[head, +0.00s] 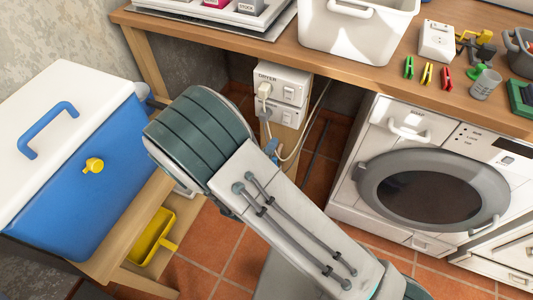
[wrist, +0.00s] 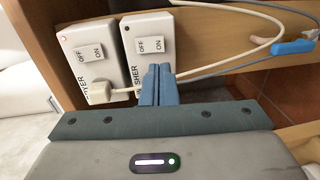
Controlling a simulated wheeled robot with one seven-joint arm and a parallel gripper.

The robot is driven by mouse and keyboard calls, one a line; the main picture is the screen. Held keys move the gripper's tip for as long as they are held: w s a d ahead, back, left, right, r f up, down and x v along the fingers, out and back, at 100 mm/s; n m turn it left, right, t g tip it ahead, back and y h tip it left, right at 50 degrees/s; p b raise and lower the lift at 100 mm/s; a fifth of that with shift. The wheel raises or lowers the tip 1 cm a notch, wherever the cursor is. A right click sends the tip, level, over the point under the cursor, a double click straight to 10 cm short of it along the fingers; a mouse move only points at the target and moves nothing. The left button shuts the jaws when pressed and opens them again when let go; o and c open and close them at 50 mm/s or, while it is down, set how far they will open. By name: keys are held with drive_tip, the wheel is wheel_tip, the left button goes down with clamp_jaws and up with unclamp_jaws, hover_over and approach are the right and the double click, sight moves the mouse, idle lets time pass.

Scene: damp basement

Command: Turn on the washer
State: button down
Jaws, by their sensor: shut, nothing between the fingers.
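The washer's switch box (wrist: 136,68) is mounted on a wooden post in the wrist view, its label partly hidden and ending in "SHER". Its rocker switch (wrist: 150,45) is marked OFF and ON, and its small lamp (wrist: 126,28) looks dark. My gripper (wrist: 157,70) is shut and empty, its blue-grey fingertips just below the rocker in the picture; contact cannot be told. In the head view this box (head: 290,116) is the lower of two, and my arm hides the gripper.
The dryer's switch box (wrist: 82,38), with a red lamp and a white plug (wrist: 98,91), sits beside the washer's box. A wooden counter (head: 220,33) overhangs; a blue cooler (head: 85,185) stands left.

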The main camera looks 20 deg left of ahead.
sight(285, 123)
drive_tip(key=w, duration=0.5)
drive_tip(key=w+f, duration=0.1)
drive_tip(key=w, duration=0.1)
drive_tip(key=shift+w+d, duration=0.3)
drive_tip(key=shift+w, duration=0.1)
drive_tip(key=shift+w+d+f+b, duration=0.15)
drive_tip(key=shift+b, duration=0.35)
drive_tip(key=shift+a, duration=0.3)
drive_tip(key=shift+d, duration=0.2)
drive_tip(key=shift+s, duration=0.4)
drive_tip(key=s+a+f+b, duration=0.1)
drive_tip(key=s, duration=1.2)
drive_tip(key=shift+s+a+f, duration=0.15)
drive_tip(key=shift+a+f, duration=0.05)
drive_tip(key=shift+f, duration=0.05)
